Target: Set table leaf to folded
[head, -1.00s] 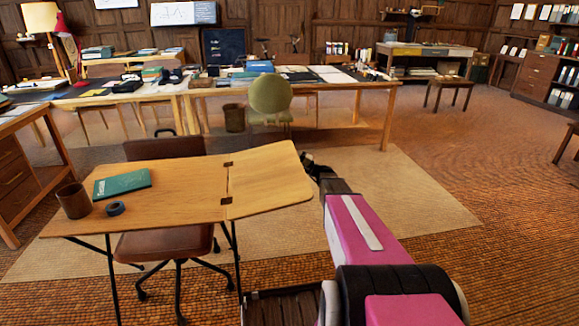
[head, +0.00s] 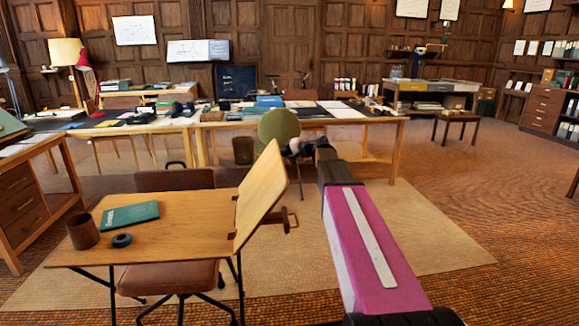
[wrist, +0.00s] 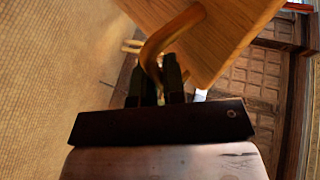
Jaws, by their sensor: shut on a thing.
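The wooden table leaf (head: 262,196) is hinged to the right end of the small table (head: 185,230). It stands steeply tilted up from the tabletop, its free edge high and leaning right. My gripper (head: 297,147) is at the leaf's upper right edge in the head view. In the wrist view my gripper (wrist: 157,80) is shut on a curved wooden handle (wrist: 165,40) beside the leaf (wrist: 225,35). The fingertips are partly hidden by the handle. A wooden bracket (head: 285,222) shows behind the leaf, lower down.
A green book (head: 130,214), a brown cup (head: 82,231) and a dark tape roll (head: 121,240) lie on the fixed tabletop. A brown chair (head: 168,279) is tucked under it. The rug right of the table is clear.

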